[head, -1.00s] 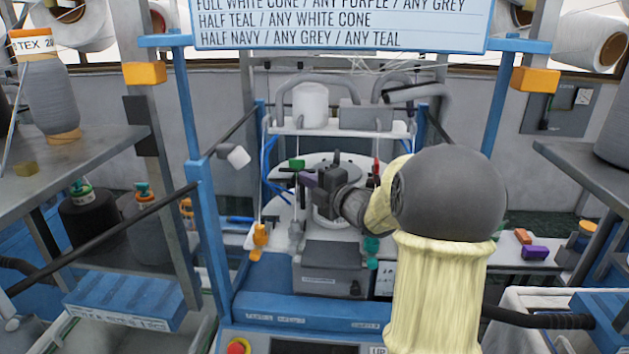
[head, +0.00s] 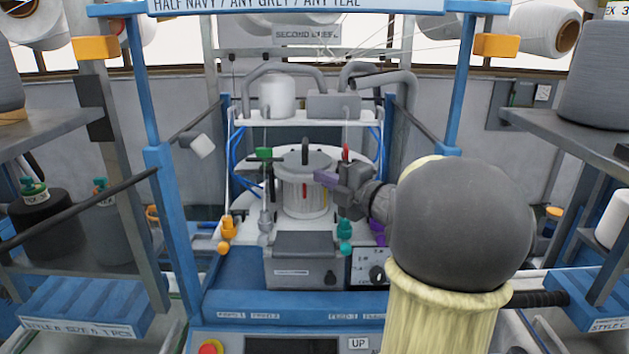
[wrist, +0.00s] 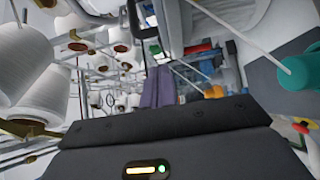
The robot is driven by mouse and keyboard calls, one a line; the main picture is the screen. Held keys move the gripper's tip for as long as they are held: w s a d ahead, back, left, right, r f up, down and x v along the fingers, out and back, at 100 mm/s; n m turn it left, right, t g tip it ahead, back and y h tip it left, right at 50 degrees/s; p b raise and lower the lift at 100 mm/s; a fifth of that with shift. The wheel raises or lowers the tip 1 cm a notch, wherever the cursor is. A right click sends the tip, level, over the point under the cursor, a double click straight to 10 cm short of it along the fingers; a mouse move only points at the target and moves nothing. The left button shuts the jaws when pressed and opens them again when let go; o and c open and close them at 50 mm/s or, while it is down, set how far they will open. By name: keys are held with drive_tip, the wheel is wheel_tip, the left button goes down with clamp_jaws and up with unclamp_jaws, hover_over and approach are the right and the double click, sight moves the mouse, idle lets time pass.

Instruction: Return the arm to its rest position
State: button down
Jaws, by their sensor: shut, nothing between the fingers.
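My gripper (head: 325,178) is at the front right of the round knitting cylinder (head: 303,196) in the head view, with its purple fingers pointing left. The fingers look shut and empty. In the wrist view the purple fingers (wrist: 157,88) lie together with nothing between them. My arm reaches in from the lower right, bent at a large grey joint, and hides the right part of the machine. From this one angle I cannot tell the exact gap between fingers and cylinder.
The blue machine frame has uprights on the left (head: 172,220) and right (head: 452,110). A grey box (head: 305,260) sits at the front of the machine bed. Side shelves (head: 50,135) hold yarn cones. A teal part (head: 344,232) hangs just below my gripper.

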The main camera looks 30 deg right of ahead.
drive_tip(key=a+f+m+g+h+p, duration=0.2)
drive_tip(key=a+f+m, duration=0.3)
drive_tip(key=a+m, duration=0.25)
drive_tip(key=a+f+m+g+h+p, duration=0.2)
drive_tip(key=a+f+m, duration=0.35)
drive_tip(key=a, duration=0.35)
drive_tip(key=s+a+f+m+g+b, duration=0.1)
drive_tip(key=s+f+m+g, duration=0.3)
drive_tip(key=s+f, duration=0.4)
drive_tip(key=s+a+f+m+g+h+b, duration=0.1)
drive_tip(key=s+f+m+g+b, duration=0.2)
drive_tip(key=s+f+g, duration=0.3)
drive_tip(key=s+f+m, duration=0.1)
drive_tip(key=s+f, duration=0.1)
drive_tip(key=s, duration=0.2)
drive_tip(key=shift+s+a+f+g, duration=0.15)
drive_tip(key=shift+a+g, duration=0.15)
